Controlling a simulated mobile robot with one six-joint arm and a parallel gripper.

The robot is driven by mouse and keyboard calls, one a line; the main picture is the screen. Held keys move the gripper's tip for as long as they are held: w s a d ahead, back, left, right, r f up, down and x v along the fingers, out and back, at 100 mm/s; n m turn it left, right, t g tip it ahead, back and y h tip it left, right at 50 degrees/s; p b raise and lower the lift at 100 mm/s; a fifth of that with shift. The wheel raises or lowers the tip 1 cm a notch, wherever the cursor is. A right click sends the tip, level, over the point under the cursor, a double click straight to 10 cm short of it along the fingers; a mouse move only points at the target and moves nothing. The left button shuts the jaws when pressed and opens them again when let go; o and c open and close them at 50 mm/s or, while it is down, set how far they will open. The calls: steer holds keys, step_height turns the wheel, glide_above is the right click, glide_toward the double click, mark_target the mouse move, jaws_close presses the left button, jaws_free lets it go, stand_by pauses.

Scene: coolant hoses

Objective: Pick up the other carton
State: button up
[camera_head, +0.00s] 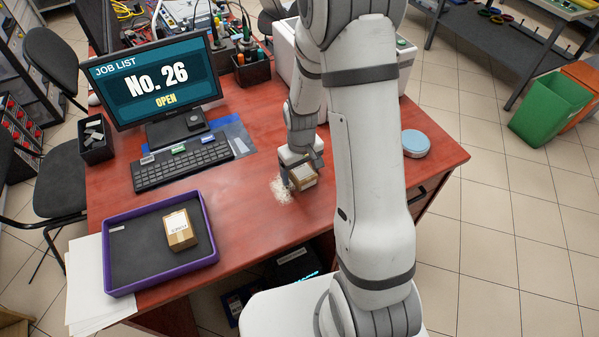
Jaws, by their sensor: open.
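One small brown carton (303,178) sits on the red-brown table, right of a pale scattered patch. My gripper (301,176) is down at this carton, with its fingers open around or close beside it. I cannot tell whether they touch it. My arm partly covers the view on the right. A second brown carton (180,230) with a white label lies in the purple-rimmed tray (209,222) at the front left, apart from my gripper.
The pale patch (280,190) lies beside my gripper. A keyboard (180,164), monitor (155,82) and black box (96,140) stand at the left. A round blue-lidded thing (416,143) is at the right. The table between tray and gripper is mostly clear.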

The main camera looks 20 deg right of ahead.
steer(key=c, duration=1.1)
